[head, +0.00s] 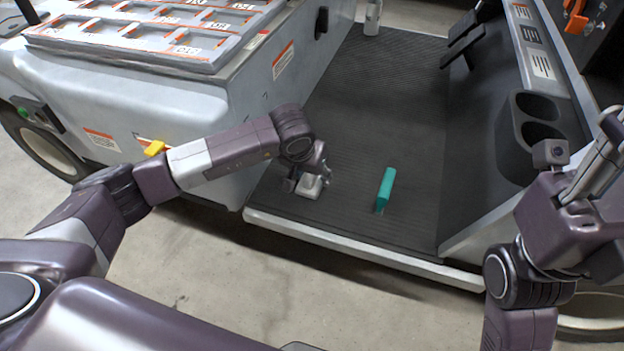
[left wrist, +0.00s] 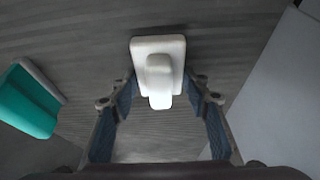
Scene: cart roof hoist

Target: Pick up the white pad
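The white pad (head: 309,187) lies on the dark ribbed floor of the cart, near its front left edge. In the left wrist view the white pad (left wrist: 158,70) is a rounded block with a raised grip on top. My left gripper (head: 313,180) is over the pad in the head view. In the left wrist view its two fingers (left wrist: 159,92) are spread apart on either side of the pad, with gaps between them and it. My right gripper (head: 605,135) is at the right edge of the head view, partly cut off; its finger state is unclear.
A white cup-like object (head: 373,17) stands at the back. Cup holders (head: 535,125) are on the right. Grey cart bodywork (head: 250,95) rises at left.

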